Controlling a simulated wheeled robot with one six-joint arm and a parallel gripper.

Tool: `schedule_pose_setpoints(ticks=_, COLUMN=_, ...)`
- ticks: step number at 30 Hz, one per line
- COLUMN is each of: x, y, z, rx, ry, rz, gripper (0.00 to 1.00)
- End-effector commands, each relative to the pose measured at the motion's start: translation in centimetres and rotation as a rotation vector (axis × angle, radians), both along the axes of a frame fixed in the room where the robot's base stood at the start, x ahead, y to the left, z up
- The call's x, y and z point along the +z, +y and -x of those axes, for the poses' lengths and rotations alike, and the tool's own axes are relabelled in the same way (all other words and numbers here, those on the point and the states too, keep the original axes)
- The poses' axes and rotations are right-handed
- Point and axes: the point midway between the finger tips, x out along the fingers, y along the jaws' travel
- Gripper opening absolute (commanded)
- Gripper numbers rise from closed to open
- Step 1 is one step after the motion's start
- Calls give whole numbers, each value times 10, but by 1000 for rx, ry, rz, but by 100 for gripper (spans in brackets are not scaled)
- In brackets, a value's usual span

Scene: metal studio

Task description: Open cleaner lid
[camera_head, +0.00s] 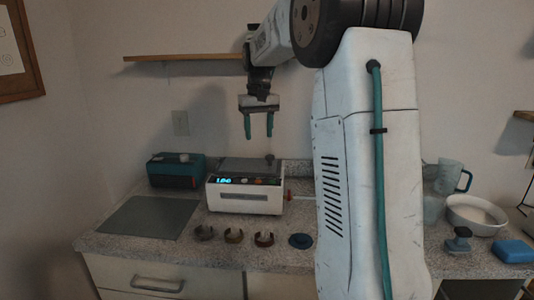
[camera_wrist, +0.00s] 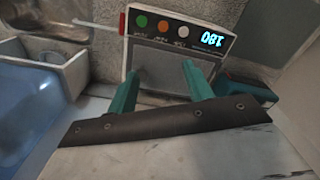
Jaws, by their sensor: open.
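The cleaner (camera_head: 244,198) is a white box on the counter with a lit blue display and coloured buttons on its front. Its grey lid (camera_head: 243,165) lies flat on top and looks closed. A small dark knob (camera_head: 270,158) shows at the lid's right side. My gripper (camera_head: 259,130) is open and empty, pointing down above the lid, apart from it. In the wrist view the cleaner's button panel (camera_wrist: 182,32) lies beyond my two green fingers, with the grey lid (camera_wrist: 165,62) between and behind their tips. The knob is not clear there.
A teal box (camera_head: 175,172) stands left of the cleaner, behind a flat grey-green mat (camera_head: 150,217). A wooden shelf (camera_head: 185,57) is on the wall. A white bowl (camera_head: 476,216) and blue block (camera_head: 514,251) are right.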

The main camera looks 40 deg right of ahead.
Motion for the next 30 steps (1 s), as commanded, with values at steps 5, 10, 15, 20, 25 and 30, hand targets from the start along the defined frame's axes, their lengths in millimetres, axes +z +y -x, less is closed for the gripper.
schedule_pose_setpoints(ticks=5, x=-19, y=-58, z=-25, rx=-52, ry=12, rz=-7, gripper=51)
schedule_pose_setpoints(ticks=10, x=-29, y=-75, z=-31, rx=-66, ry=15, rz=-10, gripper=51)
schedule_pose_setpoints(ticks=15, x=-52, y=-74, z=-31, rx=-66, ry=18, rz=-11, gripper=51)
schedule_pose_setpoints(ticks=20, x=-78, y=-74, z=-31, rx=-65, ry=17, rz=-10, gripper=51)
schedule_pose_setpoints(ticks=25, x=-97, y=-74, z=-31, rx=-65, ry=15, rz=-10, gripper=51)
schedule_pose_setpoints(ticks=30, x=-103, y=-74, z=-31, rx=-65, ry=14, rz=-9, gripper=51)
